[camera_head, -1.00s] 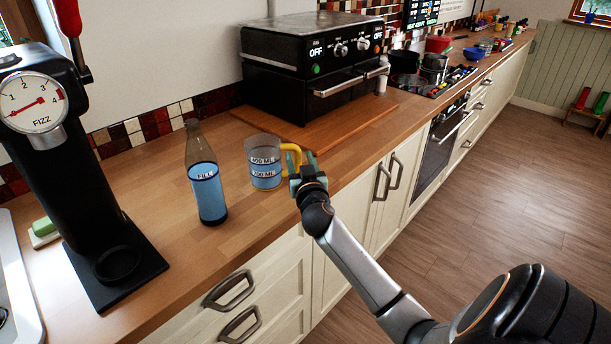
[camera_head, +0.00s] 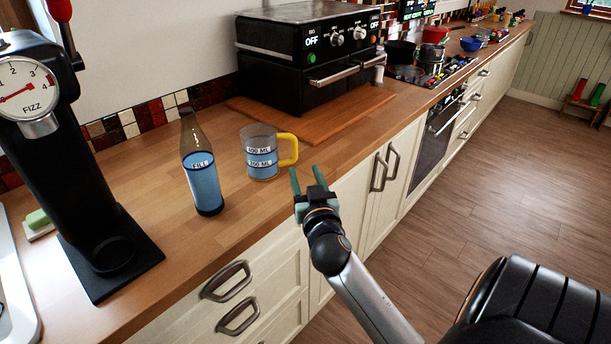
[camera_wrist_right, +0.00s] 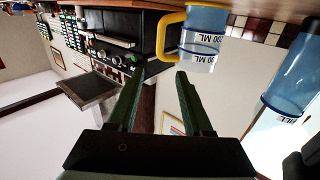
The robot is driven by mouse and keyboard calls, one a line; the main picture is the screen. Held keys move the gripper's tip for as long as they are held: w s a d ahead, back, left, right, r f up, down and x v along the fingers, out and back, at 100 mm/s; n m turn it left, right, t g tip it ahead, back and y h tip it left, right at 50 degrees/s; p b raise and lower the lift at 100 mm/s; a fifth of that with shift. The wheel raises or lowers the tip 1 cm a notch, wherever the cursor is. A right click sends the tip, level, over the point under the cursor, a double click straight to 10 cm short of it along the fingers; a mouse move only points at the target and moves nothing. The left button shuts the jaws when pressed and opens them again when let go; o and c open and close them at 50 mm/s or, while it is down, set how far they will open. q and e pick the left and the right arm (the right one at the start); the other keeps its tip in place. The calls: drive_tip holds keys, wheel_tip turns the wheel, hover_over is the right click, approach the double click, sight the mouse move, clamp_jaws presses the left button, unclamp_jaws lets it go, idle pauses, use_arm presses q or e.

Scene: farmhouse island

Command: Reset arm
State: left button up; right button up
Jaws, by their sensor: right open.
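My right gripper (camera_head: 309,184) is open and empty at the counter's front edge. Its two green fingers also show in the right wrist view (camera_wrist_right: 156,90), spread with nothing between them. A clear measuring jug (camera_head: 261,155) with a yellow handle and blue liquid stands upright on the counter, just behind and left of the gripper and apart from it. In the right wrist view the jug (camera_wrist_right: 203,40) appears upside down beyond the fingertips. A bottle (camera_head: 203,178) with blue liquid and a FILL label stands left of the jug. My left gripper is not in view.
A black fizz machine (camera_head: 75,160) with a gauge stands at the left, with a green sponge (camera_head: 38,219) beside it. Pots stand on the hob (camera_head: 440,76) farther right. The floor (camera_head: 470,220) at right is clear.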

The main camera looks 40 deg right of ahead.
idle(0.3)
drive_tip(key=s+a+f+n+g+y, duration=0.2)
drive_tip(key=s+a+f+g+y, duration=0.1)
drive_tip(key=s+a+f, duration=0.3)
drive_tip(key=s+a+f+n+g+y, duration=0.2)
drive_tip(key=s+a+f+g, duration=0.15)
drive_tip(key=f, duration=0.45)
drive_tip(key=s+a+f+n+g+y, duration=0.2)
drive_tip(key=s+a+f+g+y, duration=0.1)
drive_tip(key=s+a, duration=0.3)
drive_tip(key=s+a+f+n+g+y, duration=0.25)
drive_tip(key=s+a, duration=0.25)
drive_tip(key=s, duration=0.3)
drive_tip(key=w+a+f+t+y+p, duration=0.1)
drive_tip(key=w+a+f+t+p, duration=0.1)
drive_tip(key=w+a+f+t, duration=0.2)
drive_tip(key=shift+w+f+t+p, duration=0.35)
drive_tip(key=shift+f+t, duration=0.65)
drive_tip(key=shift+f, duration=1.3)
drive_tip(key=shift+y, duration=0.25)
